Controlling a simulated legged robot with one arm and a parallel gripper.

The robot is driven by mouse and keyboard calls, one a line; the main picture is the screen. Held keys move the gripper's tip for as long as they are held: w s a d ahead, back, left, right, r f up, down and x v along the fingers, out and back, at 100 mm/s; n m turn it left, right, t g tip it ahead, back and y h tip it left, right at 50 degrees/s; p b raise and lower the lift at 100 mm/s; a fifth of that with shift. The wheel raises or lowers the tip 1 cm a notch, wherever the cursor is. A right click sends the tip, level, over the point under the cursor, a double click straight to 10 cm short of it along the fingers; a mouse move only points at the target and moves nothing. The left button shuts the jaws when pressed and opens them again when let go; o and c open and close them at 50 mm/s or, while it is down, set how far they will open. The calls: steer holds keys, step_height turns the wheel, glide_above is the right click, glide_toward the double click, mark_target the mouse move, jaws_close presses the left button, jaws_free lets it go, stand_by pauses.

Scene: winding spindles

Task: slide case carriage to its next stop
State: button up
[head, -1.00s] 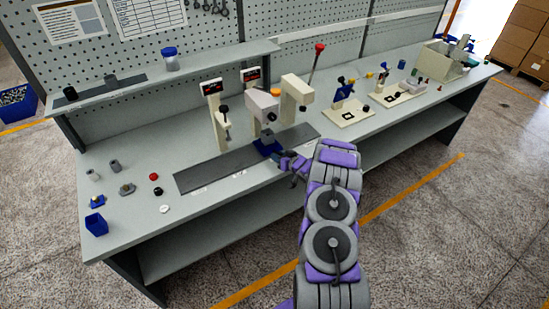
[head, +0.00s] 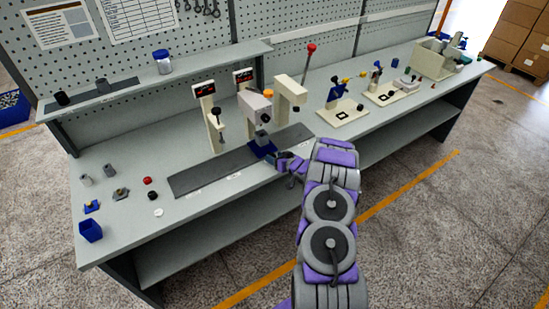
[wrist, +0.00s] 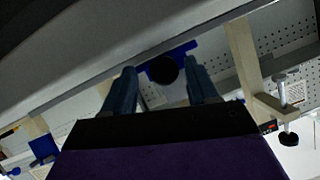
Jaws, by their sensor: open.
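The case carriage is a small blue block (head: 262,149) on the dark flat track (head: 205,174) along the bench front. It sits below a grey-headed station, near the track's right part. My gripper (head: 284,162) is open just to the right and front of the carriage. In the wrist view my two fingers (wrist: 162,88) stand apart, with a dark round knob (wrist: 164,70) on a blue part (wrist: 183,50) showing beyond and between them. I cannot tell whether the fingers touch the knob. In the head view the knob is not clearly seen.
Cream station posts (head: 213,118) and a red-knobbed lever (head: 311,48) rise behind the track. Small parts and a blue bin (head: 91,231) are on the left. Fixtures (head: 342,111) and a grey-green box (head: 436,60) are on the right. The track's left part is clear.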

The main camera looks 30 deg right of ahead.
steer(key=p+v, duration=0.1)
steer(key=v, duration=1.5)
steer(key=shift+s+a, duration=0.15)
steer(key=w+a+r+n+g+h+b, duration=0.1)
steer(key=w+a+r+g+h, duration=0.1)
steer(key=a+r+g, duration=0.35)
steer(key=s+a+r+g+h+b, duration=0.1)
steer(key=s+a+r+g+h, duration=0.1)
steer(key=s+a+r, duration=0.55)
steer(key=s+a+r+g+y, duration=0.1)
steer(key=s+a+r+g, duration=0.1)
steer(key=s+a, duration=0.4)
steer(key=s+a+r+g+b, duration=0.1)
steer(key=s+a+r+g, duration=0.2)
steer(key=s+a, duration=0.4)
steer(key=s+a+r+n+g+y+b, duration=0.1)
steer(key=s+a+r+g, duration=0.2)
steer(key=s, duration=1.5)
steer(key=a+r, duration=0.2)
steer(key=a, duration=0.2)
steer(key=shift+s+a+y, duration=0.25)
steer(key=shift+y, duration=0.05)
